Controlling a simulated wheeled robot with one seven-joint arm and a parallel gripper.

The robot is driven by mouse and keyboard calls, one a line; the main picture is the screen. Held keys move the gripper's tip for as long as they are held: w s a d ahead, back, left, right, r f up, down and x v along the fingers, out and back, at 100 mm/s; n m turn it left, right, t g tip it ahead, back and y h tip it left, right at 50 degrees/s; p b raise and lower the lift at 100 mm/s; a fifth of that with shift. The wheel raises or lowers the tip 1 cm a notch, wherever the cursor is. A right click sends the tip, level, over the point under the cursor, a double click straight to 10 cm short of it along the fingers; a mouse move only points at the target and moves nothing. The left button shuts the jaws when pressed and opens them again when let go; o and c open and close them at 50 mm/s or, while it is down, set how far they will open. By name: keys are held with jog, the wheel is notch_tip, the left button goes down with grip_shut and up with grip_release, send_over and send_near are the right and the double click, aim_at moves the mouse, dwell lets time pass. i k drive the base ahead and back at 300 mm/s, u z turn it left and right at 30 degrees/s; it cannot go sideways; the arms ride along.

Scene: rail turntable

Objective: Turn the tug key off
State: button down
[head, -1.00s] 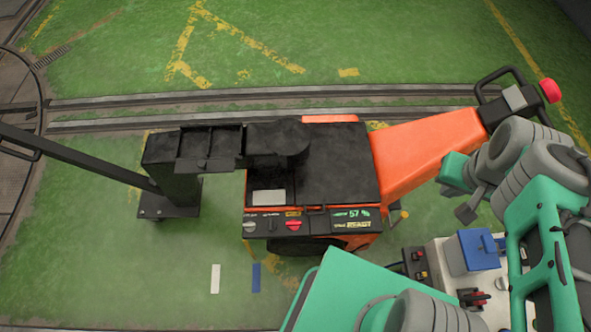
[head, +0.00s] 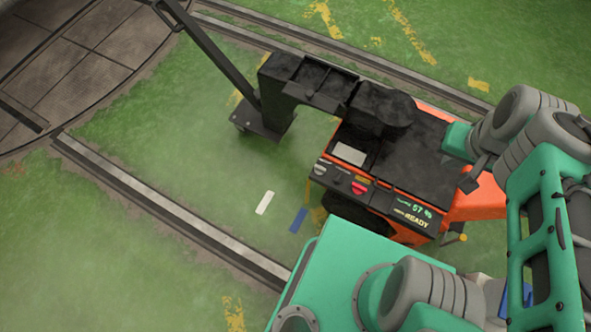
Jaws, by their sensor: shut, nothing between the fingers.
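The orange and black tug (head: 425,150) stands right of centre, turned at an angle in the head view. Its side panel carries a small dark control (head: 340,179), perhaps the key, and a red knob (head: 358,188). They are too small to tell the key's position. The panel display (head: 415,211) is lit and reads 57 % and READY. My gripper (head: 468,185) is shut and empty at the right, seen over the tug's orange end and apart from the panel controls. My arm hides part of the tug's right end.
Rails (head: 170,205) cross the green floor, and the turntable (head: 85,60) is at upper left. The lower-left floor is clear.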

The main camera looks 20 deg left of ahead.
aim_at(319, 170)
jog(key=k, duration=0.4)
jog(key=u, duration=0.9)
jog(key=i, duration=0.5)
jog(key=u, duration=0.35)
jog(key=k, duration=0.25)
jog(key=u, duration=1.35)
jog(key=i, duration=0.5)
